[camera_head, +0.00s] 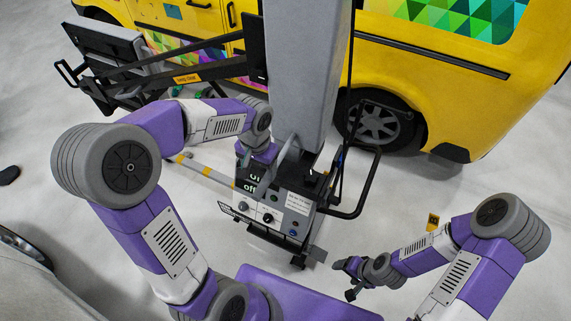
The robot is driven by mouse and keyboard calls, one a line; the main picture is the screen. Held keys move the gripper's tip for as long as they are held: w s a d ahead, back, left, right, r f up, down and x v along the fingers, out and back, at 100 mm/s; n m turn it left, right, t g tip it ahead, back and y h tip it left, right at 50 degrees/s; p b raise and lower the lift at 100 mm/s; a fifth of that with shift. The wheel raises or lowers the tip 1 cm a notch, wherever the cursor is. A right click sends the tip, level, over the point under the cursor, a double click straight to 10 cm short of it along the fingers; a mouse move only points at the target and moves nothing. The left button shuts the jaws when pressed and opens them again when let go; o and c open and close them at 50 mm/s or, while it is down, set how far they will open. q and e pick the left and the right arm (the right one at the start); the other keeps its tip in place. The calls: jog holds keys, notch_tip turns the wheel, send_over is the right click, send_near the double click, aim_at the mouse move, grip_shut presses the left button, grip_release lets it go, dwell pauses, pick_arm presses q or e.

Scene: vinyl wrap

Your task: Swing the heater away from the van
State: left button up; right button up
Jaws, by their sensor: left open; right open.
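The heater (118,42) is a dark and grey panel with a black handle loop, at the upper left in the head view. Black arms (185,62) with an orange label join it to a tall grey column (305,75). The yellow van (455,75) stands behind, and its lower left side is partly hidden by the heater and arms. A control box (292,205) with knobs sits at the column's foot. My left gripper (262,172) is open at the box's upper left; contact is unclear. My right gripper (345,280) is open and empty, low over the floor right of the box.
A black tube handle (366,190) sticks out right of the control box. A yellow-striped leg (205,171) runs along the floor to the left. A small orange marker (433,221) is near my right forearm. A grey car body (25,285) is at lower left.

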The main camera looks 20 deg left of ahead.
aim_at(263, 183)
pick_arm(q)
jog(key=shift+w+d+f, duration=0.1)
jog(key=shift+f, duration=0.05)
pick_arm(e)
jog(key=shift+o, duration=0.4)
jog(key=shift+d, duration=0.1)
pick_arm(q)
jog(key=shift+f, duration=0.2)
notch_tip(263, 183, down, 9)
jog(key=b, duration=0.7)
jog(key=shift+f, duration=0.2)
pick_arm(e)
notch_tip(263, 183, down, 7)
pick_arm(q)
jog(key=shift+d, duration=0.1)
jog(key=c, duration=1.2)
